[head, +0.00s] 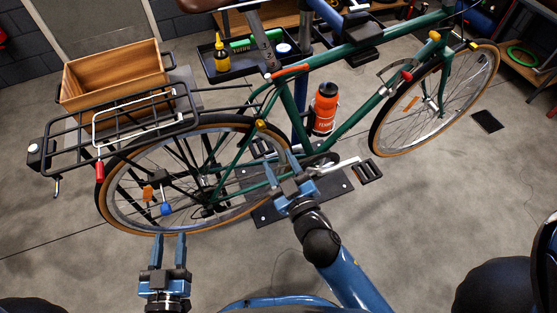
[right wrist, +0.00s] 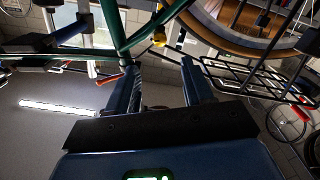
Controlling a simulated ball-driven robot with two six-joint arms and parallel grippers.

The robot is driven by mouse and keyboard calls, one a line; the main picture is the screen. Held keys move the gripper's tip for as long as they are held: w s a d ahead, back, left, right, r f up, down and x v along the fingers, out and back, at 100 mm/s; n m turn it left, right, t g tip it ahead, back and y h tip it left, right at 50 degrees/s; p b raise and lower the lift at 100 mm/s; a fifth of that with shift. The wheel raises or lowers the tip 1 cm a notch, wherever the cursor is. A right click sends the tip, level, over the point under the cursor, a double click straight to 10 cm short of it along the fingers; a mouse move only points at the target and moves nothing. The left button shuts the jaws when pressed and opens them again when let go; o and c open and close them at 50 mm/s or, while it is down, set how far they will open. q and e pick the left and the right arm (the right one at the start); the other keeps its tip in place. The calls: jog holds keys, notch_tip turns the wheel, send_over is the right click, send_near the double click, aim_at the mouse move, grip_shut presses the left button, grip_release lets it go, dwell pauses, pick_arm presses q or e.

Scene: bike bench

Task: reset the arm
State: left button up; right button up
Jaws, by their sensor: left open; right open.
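My left gripper (head: 168,249) is at the lower left in the head view. Its two fingers point up the picture, apart and empty, just below the rear wheel. My right gripper (head: 276,165) is near the picture's middle, in front of the green bicycle (head: 294,110) by its crank area. Its fingers are spread with nothing between them, and I cannot tell whether they touch the bike. In the right wrist view its fingers (right wrist: 158,80) stand apart, with the green frame tubes (right wrist: 112,28) beyond them.
A black rear rack (head: 120,118) with a red-tipped lever (head: 99,171) juts out at left. A wooden crate (head: 115,75) stands behind it. A tool tray (head: 245,65) is behind the bike. An orange bottle (head: 325,108) sits on the frame.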

dwell(0.5)
jog(key=s+d+f+m+h+p, duration=0.2)
jog(key=s+d+m+h, duration=0.3)
jog(key=s+d, duration=1)
jog(key=d+m, duration=0.2)
jog(key=m, duration=0.1)
jog(key=shift+s+d+f+t+h, duration=0.25)
jog(key=shift+s+f+t+h, duration=0.05)
jog(key=shift+s, duration=0.1)
jog(key=shift+c, duration=0.8)
jog(key=shift+w+a, duration=0.1)
